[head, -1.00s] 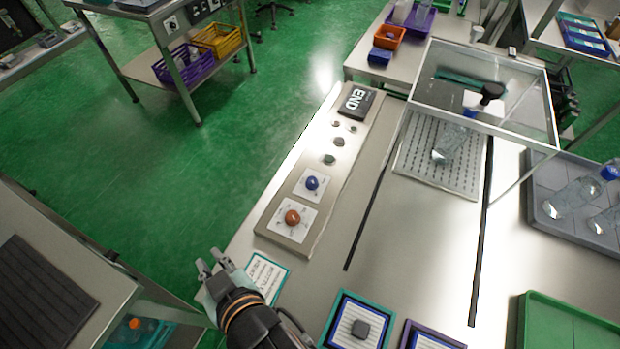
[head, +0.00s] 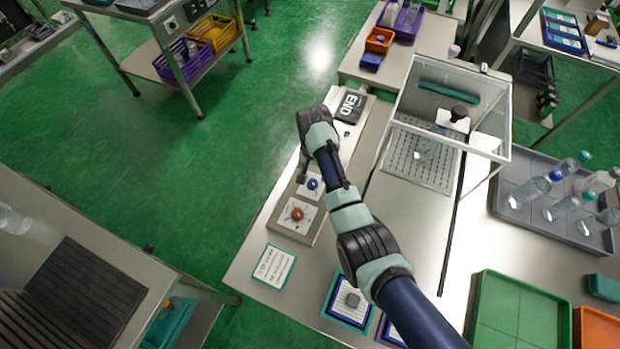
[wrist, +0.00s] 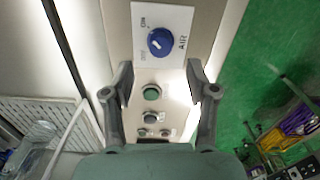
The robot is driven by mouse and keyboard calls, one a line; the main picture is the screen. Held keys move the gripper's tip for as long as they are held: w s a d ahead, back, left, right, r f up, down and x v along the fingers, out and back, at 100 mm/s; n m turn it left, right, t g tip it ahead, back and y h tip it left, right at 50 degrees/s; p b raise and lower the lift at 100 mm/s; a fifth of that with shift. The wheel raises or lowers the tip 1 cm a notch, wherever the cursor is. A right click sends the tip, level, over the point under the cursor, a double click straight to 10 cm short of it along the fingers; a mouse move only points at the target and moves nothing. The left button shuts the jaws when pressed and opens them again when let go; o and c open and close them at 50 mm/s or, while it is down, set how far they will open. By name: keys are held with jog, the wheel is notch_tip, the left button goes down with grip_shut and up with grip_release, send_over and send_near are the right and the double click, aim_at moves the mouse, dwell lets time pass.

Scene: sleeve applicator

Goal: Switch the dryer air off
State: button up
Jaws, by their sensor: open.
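The blue air knob (head: 312,184) sits on a white plate on the sloped control panel, partly beside my arm in the head view. In the wrist view the blue knob (wrist: 160,41) shows clearly, with AIR printed at its right and ON at its upper left. A fainter label lies at its lower left. A pale pointer mark shows on the knob; its exact setting is hard to read. My gripper (wrist: 160,82) is open and empty, its two fingers spread, with the knob ahead of the fingertips and apart from them.
An orange-red knob (head: 297,214) is on the panel nearer the front. A green button (wrist: 151,92) and smaller controls lie between my fingers in the wrist view. The END block (head: 350,106) is at the panel's far end. A clear-walled enclosure (head: 452,100) stands to the right.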

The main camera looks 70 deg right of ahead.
aim_at(313, 181)
notch_tip(313, 181, down, 6)
jog(key=shift+r+b, duration=0.2)
jog(key=shift+b, duration=0.4)
grip_shut()
